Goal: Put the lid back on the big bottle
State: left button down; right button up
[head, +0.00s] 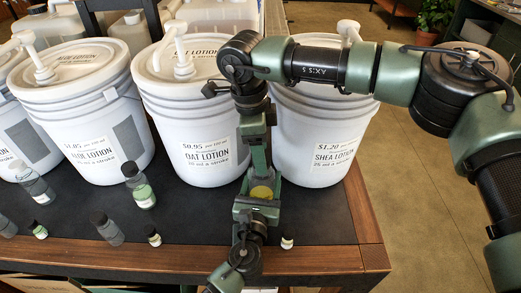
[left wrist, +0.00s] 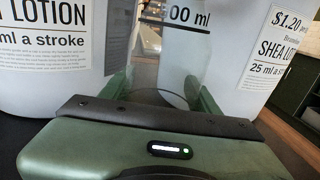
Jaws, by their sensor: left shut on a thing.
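My left gripper (head: 260,197) comes up from the bottom of the head view and is shut on a clear bottle with a "00 ml" mark. This bottle (left wrist: 180,62) stands between the green fingers in the left wrist view, its top cut off by the frame. In the head view the bottle is mostly hidden by the grippers. My right gripper (head: 257,145) points down directly above the left one. Its fingertips overlap the bottle area, so I cannot tell whether it is open or shut. I cannot make out the lid of the big bottle.
Several white pump buckets stand behind, including the oat lotion bucket (head: 205,115) and the shea lotion bucket (head: 318,135). The table's wooden edge (head: 362,215) is at the right.

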aim_at(262, 184)
jog(key=shift+r, duration=2.25)
jog(key=o, duration=0.6)
pick_arm(q)
jog(key=shift+c, duration=1.4)
grip_release()
pick_arm(e)
jog(key=r, duration=0.4)
jog(key=a+r, duration=0.1)
jog(key=r, duration=0.7)
jog(key=shift+a, duration=0.25)
pick_arm(q)
jog(key=s, duration=0.5)
jog(key=s+a, duration=0.1)
jog(key=s, duration=0.1)
jog(key=shift+s+a, duration=0.1)
jog(key=shift+s, duration=0.25)
pick_arm(e)
jog(key=shift+f, duration=0.3)
